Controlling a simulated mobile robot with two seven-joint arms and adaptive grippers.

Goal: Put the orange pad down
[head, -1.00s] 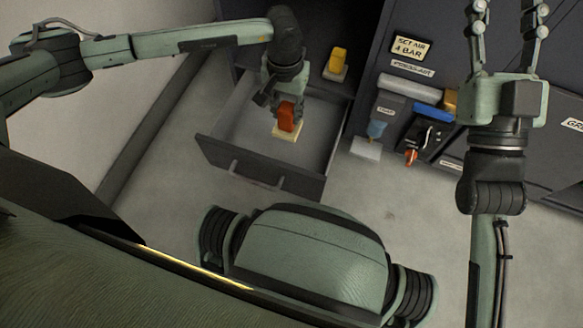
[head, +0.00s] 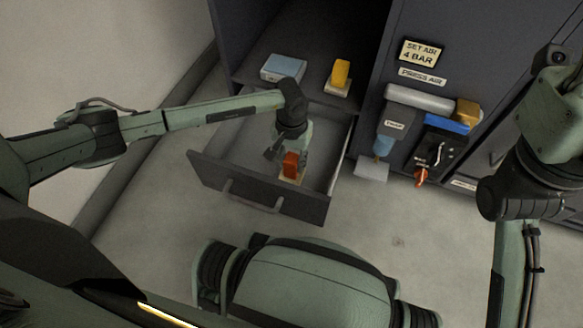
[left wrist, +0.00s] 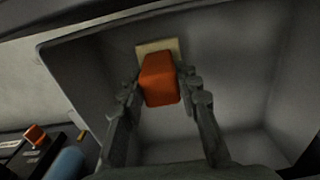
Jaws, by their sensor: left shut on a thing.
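The orange pad (head: 291,165) is an orange block on a cream base. It is inside or just above the open grey drawer (head: 259,190), towards the drawer's right side. My left gripper (head: 289,155) points down into the drawer and is shut on the orange block. In the left wrist view the orange pad (left wrist: 160,80) sits between the two fingers, its cream base beyond it against the grey drawer interior. I cannot tell whether the base touches the drawer floor. My right gripper's body (head: 560,115) is at the right edge; its fingers are out of frame.
On the shelf behind the drawer stand a yellow pad (head: 341,75) and a pale blue box (head: 284,68). To the right are a blue-tipped unit (head: 385,140), a red knob (head: 421,176) and a "SET AIR 4 BAR" sign (head: 421,52). The drawer's left part is empty.

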